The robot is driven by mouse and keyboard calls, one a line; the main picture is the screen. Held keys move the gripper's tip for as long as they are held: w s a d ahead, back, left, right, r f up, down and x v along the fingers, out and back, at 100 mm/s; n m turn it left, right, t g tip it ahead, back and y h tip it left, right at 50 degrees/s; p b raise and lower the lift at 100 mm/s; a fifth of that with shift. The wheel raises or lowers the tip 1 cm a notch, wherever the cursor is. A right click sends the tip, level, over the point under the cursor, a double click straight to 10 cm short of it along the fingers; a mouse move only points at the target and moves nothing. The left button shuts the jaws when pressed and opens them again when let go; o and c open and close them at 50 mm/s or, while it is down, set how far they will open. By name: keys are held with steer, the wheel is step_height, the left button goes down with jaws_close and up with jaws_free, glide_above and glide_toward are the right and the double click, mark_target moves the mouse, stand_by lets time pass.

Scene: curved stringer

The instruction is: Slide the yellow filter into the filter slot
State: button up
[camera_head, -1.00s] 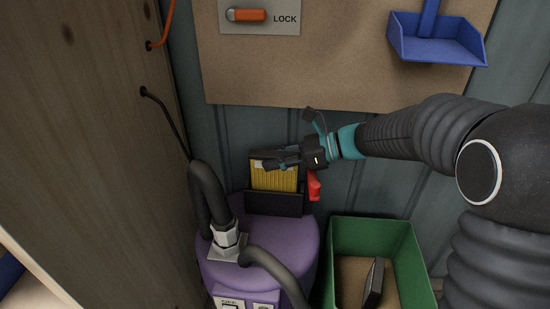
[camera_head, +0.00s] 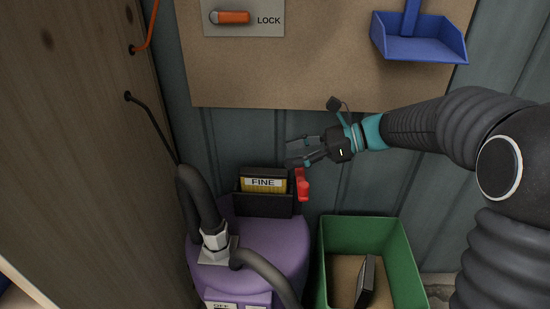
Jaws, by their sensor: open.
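The yellow filter (camera_head: 263,188) has a dark frame and a label reading "FINE". It sits upright in the black filter slot (camera_head: 263,205) on top of the purple machine (camera_head: 255,240), with its upper part showing above the slot's front wall. How deep it sits inside is hidden. My gripper (camera_head: 292,152) is open and empty, above and to the right of the filter and apart from it. Its fingers point left.
A red lever (camera_head: 302,185) stands right of the slot, below my gripper. A green bin (camera_head: 410,265) with a dark flat piece (camera_head: 366,282) inside is at lower right. Dark hoses (camera_head: 190,200) rise at left. A board with a LOCK switch (camera_head: 234,17) and blue dustpan (camera_head: 425,45) hangs behind.

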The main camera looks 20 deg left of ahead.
steer(key=shift+v, duration=2)
steer(key=s+d+f+n+t+h, duration=0.2)
steer(key=s+d+n+t+h, duration=0.2)
steer(key=s+d, duration=0.6)
steer(key=s+d+f+n+t+h, duration=0.2)
steer(key=s+d+n+t+h, duration=0.3)
steer(key=d, duration=1.4)
steer(key=s+n+h, duration=0.4)
steer(key=s+n, duration=0.1)
steer(key=s, duration=0.1)
steer(key=shift+n+t, duration=0.3)
steer(key=shift+s, duration=0.15)
